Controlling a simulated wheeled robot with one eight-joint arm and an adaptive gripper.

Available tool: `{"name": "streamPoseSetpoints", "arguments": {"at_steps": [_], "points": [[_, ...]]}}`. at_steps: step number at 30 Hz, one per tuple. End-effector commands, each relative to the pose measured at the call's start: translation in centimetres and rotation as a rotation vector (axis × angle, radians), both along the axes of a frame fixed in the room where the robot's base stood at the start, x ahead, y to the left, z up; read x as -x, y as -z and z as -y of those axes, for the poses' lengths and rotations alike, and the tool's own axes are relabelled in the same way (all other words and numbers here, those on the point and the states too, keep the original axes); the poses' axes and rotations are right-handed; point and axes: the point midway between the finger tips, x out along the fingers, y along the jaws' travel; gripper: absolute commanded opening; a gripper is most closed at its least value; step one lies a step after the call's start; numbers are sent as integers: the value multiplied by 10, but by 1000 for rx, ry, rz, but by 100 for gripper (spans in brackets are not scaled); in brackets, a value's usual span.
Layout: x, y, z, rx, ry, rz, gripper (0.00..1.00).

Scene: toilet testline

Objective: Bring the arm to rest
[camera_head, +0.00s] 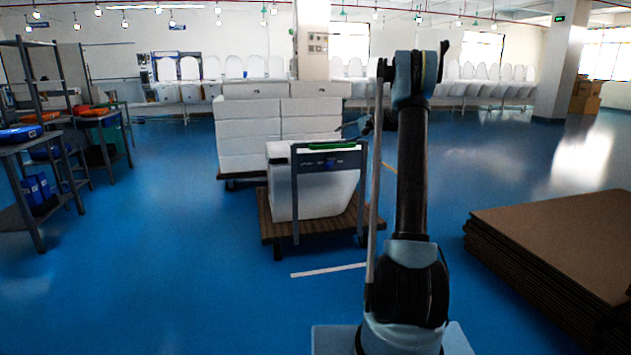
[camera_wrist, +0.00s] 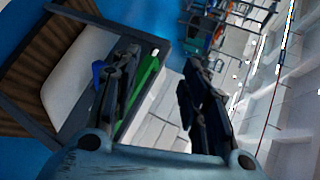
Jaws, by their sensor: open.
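My arm stands upright at the right of centre in the head view. My gripper (camera_wrist: 160,58) shows in the wrist view with its two dark fingers spread apart and nothing between them. In the head view, part of my gripper (camera_head: 368,124) shows left of the upper arm, partly hidden by the arm. It appears near the handle frame (camera_head: 293,195) of a wooden cart. The wrist view looks tilted across this handle frame (camera_wrist: 40,105) and its green strip (camera_wrist: 142,85). I cannot tell how far the fingers are from the frame.
Brown flat sheets (camera_head: 565,235) are piled at the right. Metal racks (camera_head: 40,145) stand at the left. Blue floor (camera_head: 180,270) is open at front left.

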Motion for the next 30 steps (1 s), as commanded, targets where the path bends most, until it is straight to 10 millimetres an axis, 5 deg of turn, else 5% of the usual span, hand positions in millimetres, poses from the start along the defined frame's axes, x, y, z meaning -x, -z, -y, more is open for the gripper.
{"name": "streamPoseSetpoints", "arguments": {"at_steps": [14,30], "points": [[142,-33,-26,232,-70,-20,41],[317,-25,-31,493,-150,-41,41]]}}
